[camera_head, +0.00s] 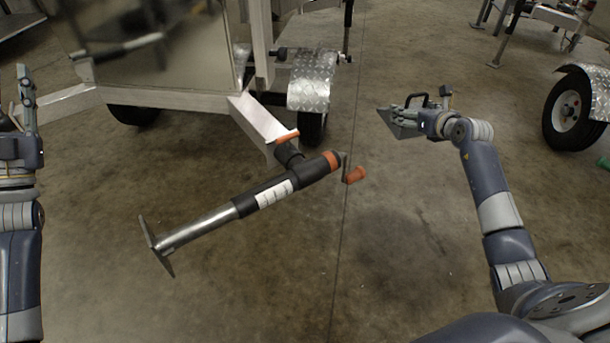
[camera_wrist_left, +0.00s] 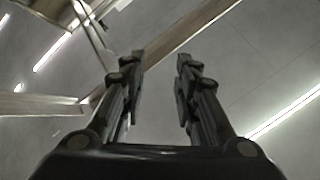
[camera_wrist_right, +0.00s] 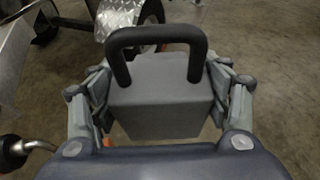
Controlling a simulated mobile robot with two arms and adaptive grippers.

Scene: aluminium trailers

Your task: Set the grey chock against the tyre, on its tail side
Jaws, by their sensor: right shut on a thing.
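The grey chock (camera_head: 397,124) is a wedge with a black loop handle. My right gripper (camera_head: 425,120) is shut on it and holds it up in the air, right of the near trailer. In the right wrist view the chock (camera_wrist_right: 155,108) sits between the fingers, handle toward the top. A dark tyre (camera_head: 312,128) stands under the trailer's diamond-plate fender, left of the chock and apart from it. Most of this tyre is hidden by the fender. My left gripper (camera_head: 27,85) is at the left edge; the left wrist view shows its fingers (camera_wrist_left: 160,75) apart and empty.
The trailer's jack (camera_head: 240,205) with orange-ended handle juts across the floor in front. The fender (camera_head: 312,80) overhangs the tyre. Another trailer's wheel (camera_head: 570,112) stands at the far right. Concrete floor (camera_head: 400,230) is clear between the jack and my right arm.

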